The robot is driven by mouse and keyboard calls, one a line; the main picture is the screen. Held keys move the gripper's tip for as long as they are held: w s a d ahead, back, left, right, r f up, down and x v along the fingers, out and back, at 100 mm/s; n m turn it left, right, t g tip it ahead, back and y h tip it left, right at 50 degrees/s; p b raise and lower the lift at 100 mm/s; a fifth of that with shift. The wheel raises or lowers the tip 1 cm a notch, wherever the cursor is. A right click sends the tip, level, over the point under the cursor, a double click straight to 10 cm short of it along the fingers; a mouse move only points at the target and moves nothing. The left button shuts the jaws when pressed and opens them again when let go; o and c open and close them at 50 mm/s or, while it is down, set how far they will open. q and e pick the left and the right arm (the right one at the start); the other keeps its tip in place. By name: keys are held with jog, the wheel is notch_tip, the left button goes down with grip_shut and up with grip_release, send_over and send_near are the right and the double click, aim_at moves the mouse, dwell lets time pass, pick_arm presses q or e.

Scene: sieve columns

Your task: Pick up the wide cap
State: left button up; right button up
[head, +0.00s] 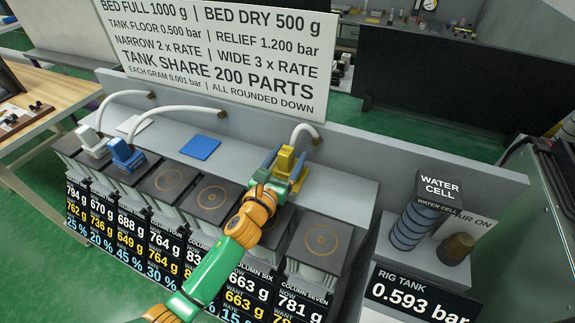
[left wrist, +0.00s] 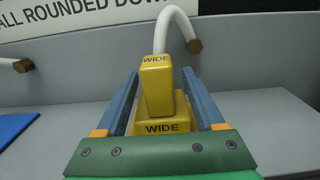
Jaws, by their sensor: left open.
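The wide cap (head: 286,160) is yellow, with a narrow upright block on a broader base. In the left wrist view the cap (left wrist: 157,85) carries the word WIDE on both parts. My left gripper (head: 284,166) is open, with one blue finger on each side of the cap's upright block. Gaps show between the block and both fingers in the left wrist view. The gripper and arm partly hide the cap's base and the column below in the head view. My right gripper is not in view.
A white hose (head: 303,128) arches behind the cap. A blue flat square (head: 200,147) and a blue cap (head: 126,154) are to the left on the grey bench. A white cap (head: 92,141) is farther left. The water cell (head: 412,228) stands at the right.

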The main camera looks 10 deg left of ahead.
pick_arm(q)
jog(key=w, duration=0.2)
jog(key=shift+w+d+f, duration=0.2)
jog(key=shift+w+d, duration=0.1)
jog(key=shift+w, duration=0.1)
jog(key=shift+s+r, duration=0.1)
jog(key=shift+s, duration=0.1)
jog(key=shift+c, duration=1)
grip_shut()
jog(key=shift+r, duration=0.1)
